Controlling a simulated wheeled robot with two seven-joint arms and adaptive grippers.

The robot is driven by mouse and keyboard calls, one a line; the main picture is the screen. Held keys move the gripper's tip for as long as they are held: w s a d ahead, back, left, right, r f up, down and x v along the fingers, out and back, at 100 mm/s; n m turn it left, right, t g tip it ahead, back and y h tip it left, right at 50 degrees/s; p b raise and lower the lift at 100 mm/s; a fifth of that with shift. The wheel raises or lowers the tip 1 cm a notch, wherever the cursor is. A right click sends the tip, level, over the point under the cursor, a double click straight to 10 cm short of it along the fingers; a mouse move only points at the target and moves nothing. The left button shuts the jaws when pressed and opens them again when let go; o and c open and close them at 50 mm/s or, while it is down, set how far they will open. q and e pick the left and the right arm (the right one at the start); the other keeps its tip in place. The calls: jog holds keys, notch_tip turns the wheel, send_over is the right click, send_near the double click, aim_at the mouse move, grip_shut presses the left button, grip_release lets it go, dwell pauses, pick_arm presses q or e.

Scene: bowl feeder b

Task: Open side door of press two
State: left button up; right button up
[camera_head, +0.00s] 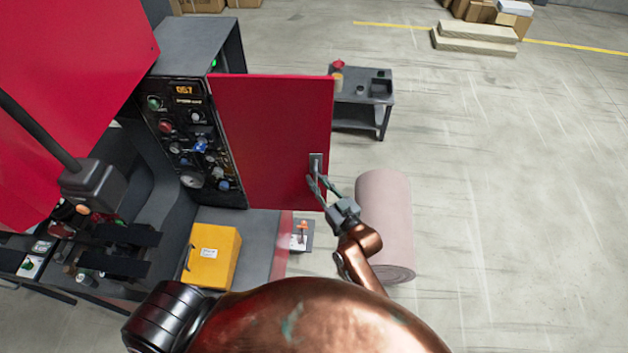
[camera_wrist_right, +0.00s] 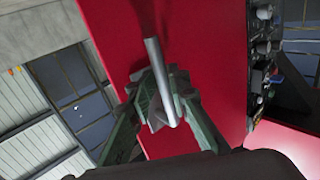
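The side door (camera_head: 265,140) is a flat red panel. In the head view it stands swung out from the dark control cabinet (camera_head: 190,130) of the press, its left edge at the cabinet. A grey bar handle (camera_head: 316,161) sits near the door's right edge. My right gripper (camera_head: 318,181) is at this handle. In the right wrist view the handle (camera_wrist_right: 160,80) runs between the two fingers of the right gripper (camera_wrist_right: 165,88), which look closed against its sides. The exact contact is partly hidden. My left gripper is not in view.
A pinkish cylinder (camera_head: 384,220) stands right beside my right forearm. A small grey cart (camera_head: 362,105) stands behind the door's right edge. A yellow case (camera_head: 212,255) sits below the cabinet. Pallets and boxes (camera_head: 475,38) lie at the back. The right floor is clear.

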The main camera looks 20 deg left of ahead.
jog(key=shift+o, duration=1.4)
jog(key=shift+s+a, duration=0.1)
jog(key=shift+a, duration=0.1)
jog(key=v, duration=1.2)
